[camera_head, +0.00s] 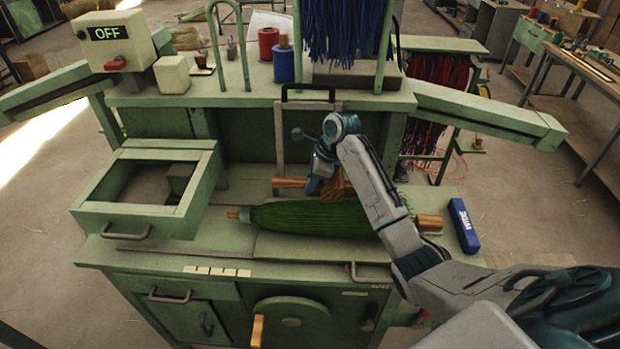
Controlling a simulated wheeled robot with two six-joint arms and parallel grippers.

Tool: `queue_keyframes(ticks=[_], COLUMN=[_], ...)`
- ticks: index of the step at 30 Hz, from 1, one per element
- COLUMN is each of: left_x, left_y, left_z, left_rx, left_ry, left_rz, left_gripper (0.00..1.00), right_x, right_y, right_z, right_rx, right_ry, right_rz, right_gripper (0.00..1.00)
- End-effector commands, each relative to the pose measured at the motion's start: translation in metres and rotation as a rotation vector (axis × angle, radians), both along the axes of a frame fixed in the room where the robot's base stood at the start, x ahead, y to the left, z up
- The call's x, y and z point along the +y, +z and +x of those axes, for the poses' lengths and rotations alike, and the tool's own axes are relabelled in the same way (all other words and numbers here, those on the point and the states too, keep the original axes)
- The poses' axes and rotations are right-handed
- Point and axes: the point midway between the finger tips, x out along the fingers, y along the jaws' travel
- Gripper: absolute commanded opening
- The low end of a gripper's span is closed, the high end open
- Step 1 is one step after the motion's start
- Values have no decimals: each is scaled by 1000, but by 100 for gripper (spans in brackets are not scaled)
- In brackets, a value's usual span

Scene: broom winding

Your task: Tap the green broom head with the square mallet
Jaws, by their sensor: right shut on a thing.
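The green broom head (310,219) lies lengthwise on the workbench top, with wooden ends showing at its left and right. My right gripper (320,184) is just behind and above it, shut on the square mallet (291,183). The mallet's wooden handle points left from the gripper. Its brown block head is partly hidden by the gripper and arm. I cannot tell whether the mallet touches the broom head. My right forearm covers part of the broom head's right end. My left gripper is not in view.
An open drawer (127,222) juts out at the left with a dark block inside. A blue block (463,226) lies at the bench's right edge. A control box reading OFF (111,41), spools and hanging blue bristles (342,30) are on the upper shelf.

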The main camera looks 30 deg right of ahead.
Motion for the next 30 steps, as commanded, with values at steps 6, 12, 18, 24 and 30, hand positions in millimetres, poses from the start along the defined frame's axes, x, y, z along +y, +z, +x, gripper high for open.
queue_keyframes(ticks=[6,12,18,24,30], left_x=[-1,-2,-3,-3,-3], left_y=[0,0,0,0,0], left_z=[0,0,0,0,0], left_rx=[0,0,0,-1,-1], left_ry=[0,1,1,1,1], left_rz=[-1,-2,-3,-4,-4], left_gripper=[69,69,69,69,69], right_x=[1,0,0,0,0], right_y=[-63,-62,-32,-11,-8], right_z=[-1,0,0,0,0], right_rx=[5,-1,-3,0,1], right_ry=[-1,0,0,0,-1], right_rz=[2,0,-1,0,1], right_gripper=[0,0,0,0,0])
